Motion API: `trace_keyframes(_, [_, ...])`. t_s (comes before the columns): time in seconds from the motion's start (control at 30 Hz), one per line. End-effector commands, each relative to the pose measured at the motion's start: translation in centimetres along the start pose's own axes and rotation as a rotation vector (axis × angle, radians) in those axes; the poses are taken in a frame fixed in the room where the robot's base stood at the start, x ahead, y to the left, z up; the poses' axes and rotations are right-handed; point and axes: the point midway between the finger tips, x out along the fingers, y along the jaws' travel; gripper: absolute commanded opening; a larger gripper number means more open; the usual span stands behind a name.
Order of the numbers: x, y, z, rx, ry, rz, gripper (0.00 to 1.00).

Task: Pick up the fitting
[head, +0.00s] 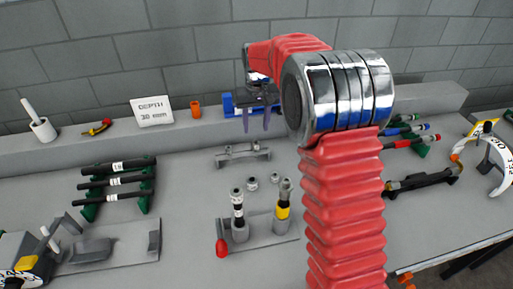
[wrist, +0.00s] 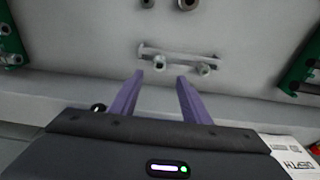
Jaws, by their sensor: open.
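My gripper (head: 256,121) hangs over the back of the bench, with its two purple fingers apart and nothing between them. Its open fingertips also show in the wrist view (wrist: 160,77). Two small grey metal pieces, which look like fittings, stand on the bench: a left one (head: 252,183) and a right one (head: 275,178). They show at the top edge of the wrist view (wrist: 187,4), partly cut off. I cannot tell which piece is the fitting meant. A grey bar bracket (head: 243,155) lies between them and my gripper; it also shows beyond the fingertips in the wrist view (wrist: 178,54).
A grey stand (head: 258,247) holds two upright tools, one yellow-banded. Green racks with dark tubes (head: 116,183) stand left; another rack (head: 410,140) stands right. A blue holder (head: 228,105), an orange cylinder (head: 196,109) and a depth sign (head: 153,111) line the back ledge.

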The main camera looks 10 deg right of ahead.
Motion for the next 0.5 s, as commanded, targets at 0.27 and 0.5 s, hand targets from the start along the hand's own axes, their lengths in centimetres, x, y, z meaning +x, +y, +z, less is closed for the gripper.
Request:
trace_keyframes(0.27, [2.5,0.0,0.0,0.0,0.0,0.0,0.43])
trace_keyframes(0.5, [2.5,0.1,0.0,0.001,0.001,0.0,0.43])
